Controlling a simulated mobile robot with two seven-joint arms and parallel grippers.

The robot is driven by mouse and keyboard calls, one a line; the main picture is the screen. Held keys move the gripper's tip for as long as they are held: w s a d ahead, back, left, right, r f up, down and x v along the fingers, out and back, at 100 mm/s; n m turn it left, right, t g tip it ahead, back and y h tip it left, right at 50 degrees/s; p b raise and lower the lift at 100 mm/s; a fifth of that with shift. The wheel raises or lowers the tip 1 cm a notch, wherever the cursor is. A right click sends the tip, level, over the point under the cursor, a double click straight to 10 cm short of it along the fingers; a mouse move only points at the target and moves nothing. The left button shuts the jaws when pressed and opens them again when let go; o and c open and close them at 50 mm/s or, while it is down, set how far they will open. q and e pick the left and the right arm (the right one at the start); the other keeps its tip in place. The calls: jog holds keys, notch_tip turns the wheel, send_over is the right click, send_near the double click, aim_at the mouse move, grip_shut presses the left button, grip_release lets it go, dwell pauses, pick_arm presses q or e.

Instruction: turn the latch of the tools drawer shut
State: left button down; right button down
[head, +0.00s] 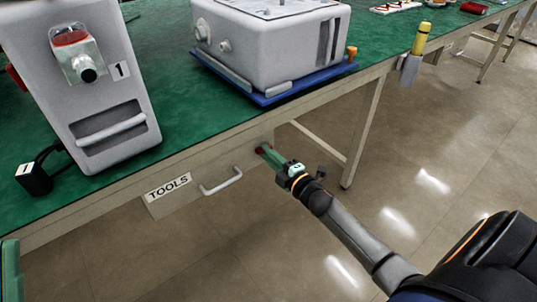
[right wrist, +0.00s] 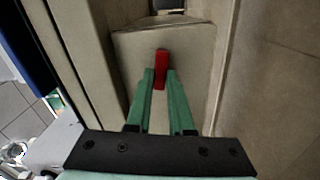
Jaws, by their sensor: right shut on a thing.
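The tools drawer (head: 176,203) is set under the green bench top, with a pale handle (head: 221,182) and a TOOLS label (head: 168,187) on its front. The drawer looks closed. The red latch (right wrist: 161,62) is to the right of the handle, on a beige plate (right wrist: 192,60). In the right wrist view the latch stands upright in the picture. My right gripper (head: 262,150) is at the latch, and its green fingers (right wrist: 160,86) are shut on it. They hide part of the latch in the head view.
A pale box-shaped unit sits on a blue tray (head: 292,90) farther right. A bench leg (head: 363,135) stands beyond my right gripper. The floor (head: 430,150) at right is open.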

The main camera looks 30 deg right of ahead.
pick_arm(q)
jog(key=shift+s+d+r+m+h, duration=0.1)
jog(key=shift+s+r+m+h, duration=0.7)
jog(key=shift+r+h, duration=0.2)
pick_arm(e)
jog(key=shift+n, duration=1.2)
pick_arm(q)
jog(key=shift+f, duration=0.1)
pick_arm(e)
jog(key=c, duration=0.8)
grip_release()
pick_arm(q)
jog(key=shift+w+f, duration=0.1)
jog(key=shift+f, duration=0.05)
pick_arm(e)
jog(key=shift+s, duration=0.1)
pick_arm(q)
jog(key=w+a+f+n+g+y+p, duration=0.1)
jog(key=w+f+n+g+y+p, duration=0.1)
jog(key=w+f+n+y, duration=0.4)
notch_tip(320, 180, down, 4)
jog(key=shift+f+y, duration=0.15)
jog(key=shift+y, duration=0.65)
pick_arm(e)
jog(key=s+d, duration=0.1)
jog(key=s, duration=1.1)
jog(key=shift+s, duration=0.15)
